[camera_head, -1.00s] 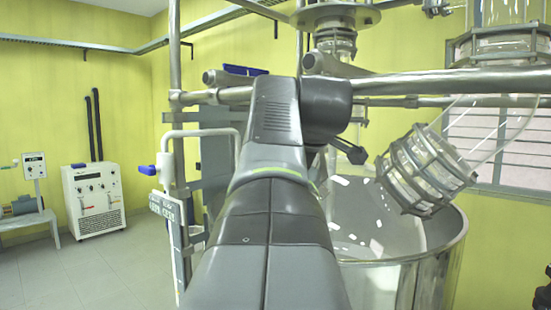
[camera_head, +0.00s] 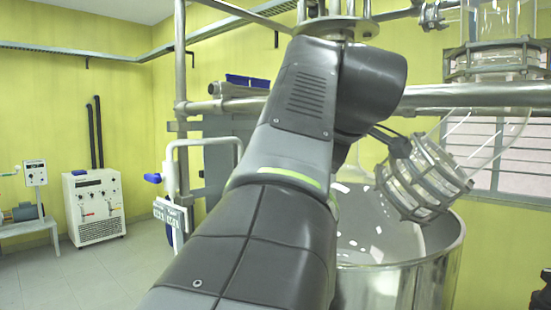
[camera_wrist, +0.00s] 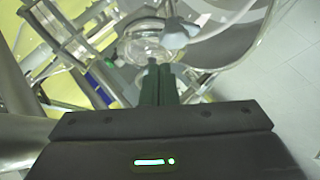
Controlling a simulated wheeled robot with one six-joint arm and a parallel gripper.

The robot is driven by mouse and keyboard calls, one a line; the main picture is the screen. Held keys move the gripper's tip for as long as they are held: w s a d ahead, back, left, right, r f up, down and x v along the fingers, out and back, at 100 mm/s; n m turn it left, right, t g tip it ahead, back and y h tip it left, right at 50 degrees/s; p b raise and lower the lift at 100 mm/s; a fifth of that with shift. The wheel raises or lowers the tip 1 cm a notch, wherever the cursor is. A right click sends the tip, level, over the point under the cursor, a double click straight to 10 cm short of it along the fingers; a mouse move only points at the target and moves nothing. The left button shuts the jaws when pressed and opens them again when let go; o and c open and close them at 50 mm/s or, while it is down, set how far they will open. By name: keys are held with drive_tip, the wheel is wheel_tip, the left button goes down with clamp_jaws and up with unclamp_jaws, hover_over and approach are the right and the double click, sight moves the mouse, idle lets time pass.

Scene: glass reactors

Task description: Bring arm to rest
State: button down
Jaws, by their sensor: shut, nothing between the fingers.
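My arm fills the middle of the head view, rising from the bottom edge and bending in front of the reactor frame; its end is hidden there behind the arm links. In the wrist view my gripper (camera_wrist: 163,75) shows with its two dark fingers together and nothing between them. Beyond the fingertips are a round glass part and the metal vessel's curved wall, tilted in the picture. I cannot tell how far the fingers are from them.
A large steel vessel (camera_head: 400,280) stands right of my arm, with a tilted glass fitting (camera_head: 425,180) above it. A horizontal steel pipe (camera_head: 470,95) runs behind the arm. A white cabinet (camera_head: 94,207) stands at the left. Floor (camera_head: 80,280) at the left is clear.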

drive_tip(key=shift+s+d+r, duration=0.15)
drive_tip(key=shift+s+d, duration=0.3)
drive_tip(key=shift+s, duration=0.15)
drive_tip(key=shift+w, duration=0.1)
